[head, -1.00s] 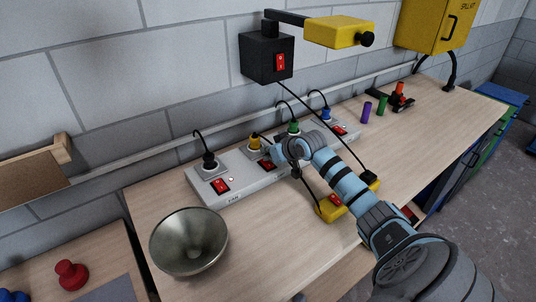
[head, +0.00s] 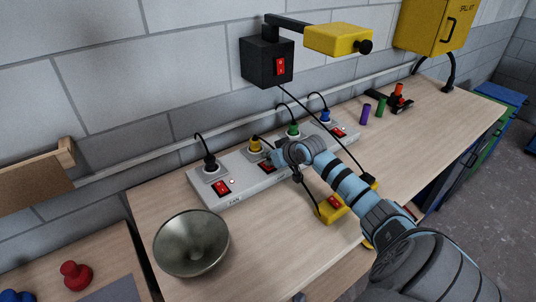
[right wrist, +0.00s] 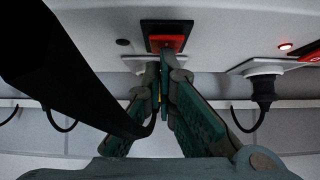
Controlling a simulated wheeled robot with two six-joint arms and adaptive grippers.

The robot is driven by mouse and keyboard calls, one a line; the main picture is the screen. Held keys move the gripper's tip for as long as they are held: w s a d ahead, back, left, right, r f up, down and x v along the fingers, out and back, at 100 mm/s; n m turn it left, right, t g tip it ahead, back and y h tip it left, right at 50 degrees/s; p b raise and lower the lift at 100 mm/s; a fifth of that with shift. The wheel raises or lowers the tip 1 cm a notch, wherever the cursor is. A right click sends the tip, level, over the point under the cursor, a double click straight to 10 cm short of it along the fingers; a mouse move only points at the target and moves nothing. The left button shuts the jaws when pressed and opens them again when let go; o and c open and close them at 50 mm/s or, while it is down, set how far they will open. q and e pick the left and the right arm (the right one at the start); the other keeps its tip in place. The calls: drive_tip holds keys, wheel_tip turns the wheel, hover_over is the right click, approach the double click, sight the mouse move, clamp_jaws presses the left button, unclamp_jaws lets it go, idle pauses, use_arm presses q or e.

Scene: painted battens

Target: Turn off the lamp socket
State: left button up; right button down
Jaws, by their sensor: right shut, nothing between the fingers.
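A white power strip (head: 240,190) lies along the wall side of the bench, with black (head: 210,163), yellow (head: 255,145), green (head: 293,129) and blue (head: 325,116) plugs in it. My right gripper (head: 274,158) is shut and empty, close by the red switch (head: 267,166) of the yellow-plug socket. In the right wrist view, the fingertips (right wrist: 165,62) are just in front of this switch (right wrist: 166,42); I cannot tell whether they touch. The small indicator (right wrist: 123,42) beside it is dark. My left gripper is not in view.
The black-plug socket's indicator (right wrist: 285,46) glows red. A metal bowl (head: 192,243) stands near the front left. A yellow box with a red switch (head: 334,203) lies under my right arm. A black wall box (head: 267,62) with a yellow lamp arm (head: 338,39) hangs above.

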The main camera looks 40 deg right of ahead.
drive_tip(key=shift+s+a+p, duration=0.1)
drive_tip(key=shift+s+p, duration=0.2)
drive_tip(key=shift+s, duration=0.05)
drive_tip(key=shift+r, duration=0.1)
drive_tip(key=shift+r+p, duration=0.35)
drive_tip(key=shift+p, duration=0.05)
wheel_tip(320, 180, up, 5)
drive_tip(key=p, duration=0.4)
drive_tip(key=shift+f+p, duration=0.2)
drive_tip(key=shift+p, duration=0.1)
drive_tip(key=d+r+v, duration=0.1)
drive_tip(key=v, duration=0.7)
drive_tip(key=shift+w+a+r+p, duration=0.15)
drive_tip(key=shift+w+a+p, duration=0.05)
drive_tip(key=shift+a+p, duration=0.25)
